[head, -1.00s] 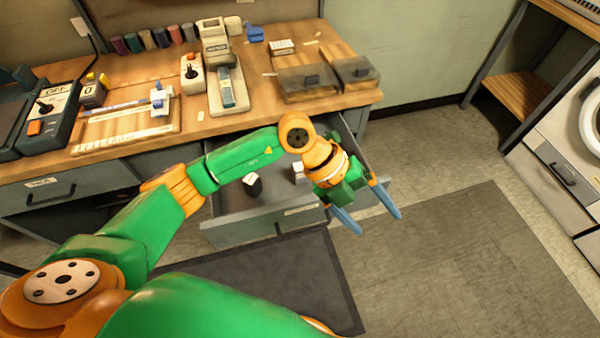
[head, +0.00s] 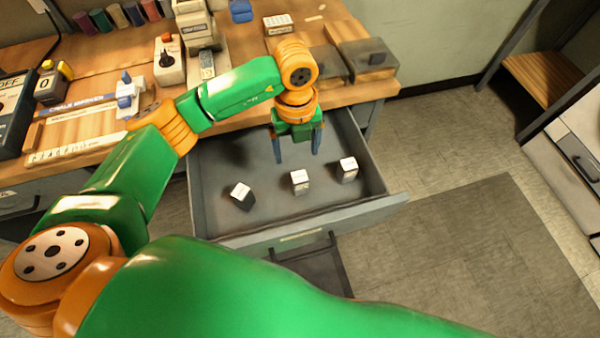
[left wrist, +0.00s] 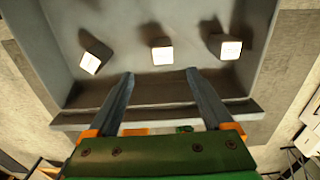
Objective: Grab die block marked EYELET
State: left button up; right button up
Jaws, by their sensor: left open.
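Three small die blocks with white tops stand apart in the open drawer (head: 225,170). In the head view they are the left block (head: 241,195), the middle block (head: 300,181) and the right block (head: 347,169). The left wrist view also shows the left (left wrist: 92,58), middle (left wrist: 162,53) and right (left wrist: 228,47) blocks. Their markings are too small to read, so I cannot tell which says EYELET. My left gripper (head: 298,150) is open and empty, fingers pointing down over the drawer, behind the middle block in the head view. My right gripper is not in view.
The drawer's front wall (head: 310,222) and side walls surround the blocks. The wooden bench (head: 90,85) above holds a joystick box (head: 168,62), a chalk marker tray and other items.

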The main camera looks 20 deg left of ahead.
pick_arm(q)
jog(key=b, duration=0.4)
send_over(300, 176)
jog(key=f, duration=0.5)
jog(key=shift+a+f, duration=0.15)
jog(key=shift+a, duration=0.2)
jog(key=f, duration=0.6)
jog(key=shift+d+f+p, duration=0.3)
jog(key=shift+f+p, duration=0.05)
grip_shut()
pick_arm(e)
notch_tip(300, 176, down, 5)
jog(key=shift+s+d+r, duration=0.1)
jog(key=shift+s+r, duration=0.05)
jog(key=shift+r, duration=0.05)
